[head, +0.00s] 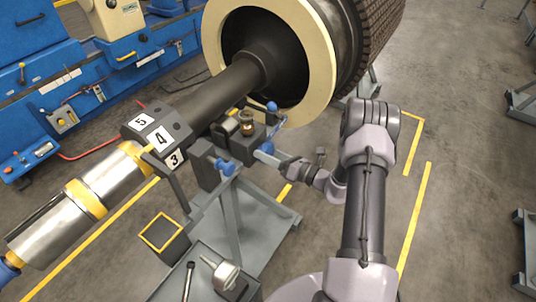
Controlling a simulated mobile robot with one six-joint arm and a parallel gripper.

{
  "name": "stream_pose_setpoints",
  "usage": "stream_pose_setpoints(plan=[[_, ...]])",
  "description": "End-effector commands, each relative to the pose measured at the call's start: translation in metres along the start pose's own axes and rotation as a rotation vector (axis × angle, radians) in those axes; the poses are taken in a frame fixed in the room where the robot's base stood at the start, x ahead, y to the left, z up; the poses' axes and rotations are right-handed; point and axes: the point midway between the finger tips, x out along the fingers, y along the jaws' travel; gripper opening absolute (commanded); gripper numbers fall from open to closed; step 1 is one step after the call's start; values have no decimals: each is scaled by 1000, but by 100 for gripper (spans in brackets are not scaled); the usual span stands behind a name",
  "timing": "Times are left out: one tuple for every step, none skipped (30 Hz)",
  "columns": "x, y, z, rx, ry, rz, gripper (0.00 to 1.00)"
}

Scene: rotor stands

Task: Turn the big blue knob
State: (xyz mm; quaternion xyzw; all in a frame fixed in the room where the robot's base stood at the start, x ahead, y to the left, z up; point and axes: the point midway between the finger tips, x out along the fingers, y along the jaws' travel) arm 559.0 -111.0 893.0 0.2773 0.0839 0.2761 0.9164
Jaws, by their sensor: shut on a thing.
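Several blue knobs show on the dark stand fittings under the rotor shaft. One blue knob (267,147) sits on the dark block at the middle, right at my fingertips. My gripper (264,155) reaches in from the right and is shut on this knob, whose lower part is partly hidden by the fingers. Another blue knob (225,167) stands out to the lower left, apart from my gripper. A smaller blue knob (271,106) is higher up, near the rotor's pale ring. The small size of the picture hides how far the held knob is turned.
The rotor shaft (200,92) and its pale ring (325,75) are close above my gripper. A block with number plates (158,137) stands to the left. A grey tray (205,262) with tools lies below.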

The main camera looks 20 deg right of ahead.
Motion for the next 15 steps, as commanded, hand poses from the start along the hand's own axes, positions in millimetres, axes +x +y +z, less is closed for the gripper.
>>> stream_pose_setpoints(plan=[[0,0,1,-1,-1,0,24],[0,0,1,-1,-1,0,24],[0,0,1,-1,-1,0,24],[0,0,1,-1,-1,0,24],[0,0,1,-1,-1,0,24],[0,0,1,-1,-1,0,24],[0,0,1,-1,-1,0,24],[0,0,1,0,-1,0,24],[0,0,1,0,-1,0,66],[0,0,1,0,-1,0,72],[0,0,1,0,-1,0,78],[0,0,1,0,-1,0,86],[0,0,1,0,-1,0,86],[0,0,1,0,-1,0,86],[0,0,1,0,-1,0,86]])
